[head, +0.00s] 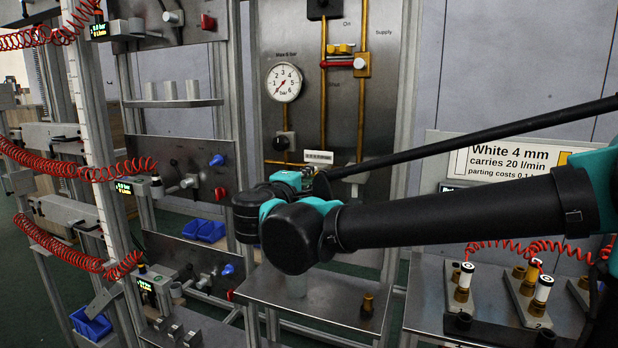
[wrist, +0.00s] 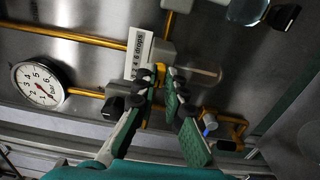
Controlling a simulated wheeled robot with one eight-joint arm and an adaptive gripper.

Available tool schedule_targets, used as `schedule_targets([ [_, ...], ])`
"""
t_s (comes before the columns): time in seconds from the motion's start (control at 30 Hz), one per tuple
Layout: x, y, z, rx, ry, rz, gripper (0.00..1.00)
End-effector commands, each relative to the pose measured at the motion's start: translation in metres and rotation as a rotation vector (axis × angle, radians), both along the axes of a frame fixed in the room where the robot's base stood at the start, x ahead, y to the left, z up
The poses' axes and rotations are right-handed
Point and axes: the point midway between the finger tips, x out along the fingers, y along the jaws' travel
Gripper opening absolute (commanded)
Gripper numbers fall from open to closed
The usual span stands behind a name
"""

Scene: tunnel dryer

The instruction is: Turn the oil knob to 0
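The white strip label (wrist: 138,54), with numbers and "drops" on it, is on the steel panel in the wrist view. It also shows in the head view (head: 318,156), just above my gripper. A small yellow part, which looks like the oil knob (wrist: 160,74), is beside this label. My gripper (wrist: 161,82) has its two fingers apart, one on each side of the yellow part. I cannot tell whether they touch it. Its pointer and setting are hidden by the fingers. In the head view my gripper (head: 310,177) is close to the panel, and the knob is hidden.
A round pressure gauge (head: 284,82) and a black knob (head: 282,142) are on the panel at upper left of my gripper. Yellow pipes (wrist: 70,35) run across the panel. A red lever (head: 342,63) is higher up. A steel shelf (head: 310,305) lies below.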

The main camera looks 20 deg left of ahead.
Motion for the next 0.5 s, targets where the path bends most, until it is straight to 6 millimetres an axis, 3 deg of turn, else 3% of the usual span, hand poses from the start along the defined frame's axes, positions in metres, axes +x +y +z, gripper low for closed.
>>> schedule_targets([
  [0.03,0.0006,0.0002,0.0007,-0.001,-0.002,0.000,0.15],
  [0.2,0.0004,0.0002,0.0005,0.000,-0.001,0.000,0.36],
  [0.5,-0.0007,0.0002,0.0002,0.000,0.000,0.000,0.36],
])
